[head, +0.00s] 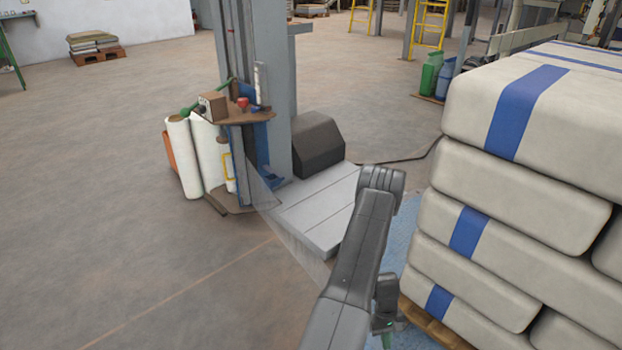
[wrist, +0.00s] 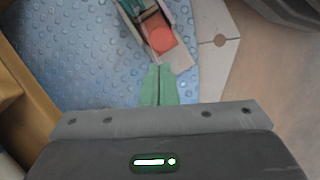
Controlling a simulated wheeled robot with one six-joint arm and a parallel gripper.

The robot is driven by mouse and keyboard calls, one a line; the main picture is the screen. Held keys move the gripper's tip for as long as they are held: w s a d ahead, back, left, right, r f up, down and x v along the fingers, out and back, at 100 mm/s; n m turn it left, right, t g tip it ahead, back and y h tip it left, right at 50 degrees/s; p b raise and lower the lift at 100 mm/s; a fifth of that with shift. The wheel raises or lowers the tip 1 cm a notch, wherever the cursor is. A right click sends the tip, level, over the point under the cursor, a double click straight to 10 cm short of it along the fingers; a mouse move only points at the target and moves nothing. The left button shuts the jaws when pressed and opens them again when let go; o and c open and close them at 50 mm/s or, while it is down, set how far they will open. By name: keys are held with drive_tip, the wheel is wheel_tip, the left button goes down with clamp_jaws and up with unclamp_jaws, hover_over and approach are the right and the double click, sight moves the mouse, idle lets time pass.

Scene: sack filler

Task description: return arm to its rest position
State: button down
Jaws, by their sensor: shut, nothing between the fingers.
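My gripper (wrist: 159,70) shows in the wrist view as two green fingers pressed together, with nothing between them. It points over a blue dimpled surface (wrist: 85,55). In the head view my grey arm reaches up from the bottom centre and bends at the elbow. Its lower part hangs down beside the stack of sacks, and the gripper itself is mostly hidden there.
White sacks with blue bands (head: 525,110) are stacked on a pallet (head: 425,325) close to the right of my arm. A wrapping machine column (head: 252,80) with a low platform (head: 318,205) stands ahead. Open floor (head: 110,200) lies left. A red round part (wrist: 162,39) shows beyond the fingertips.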

drive_tip(key=shift+x, duration=1.4)
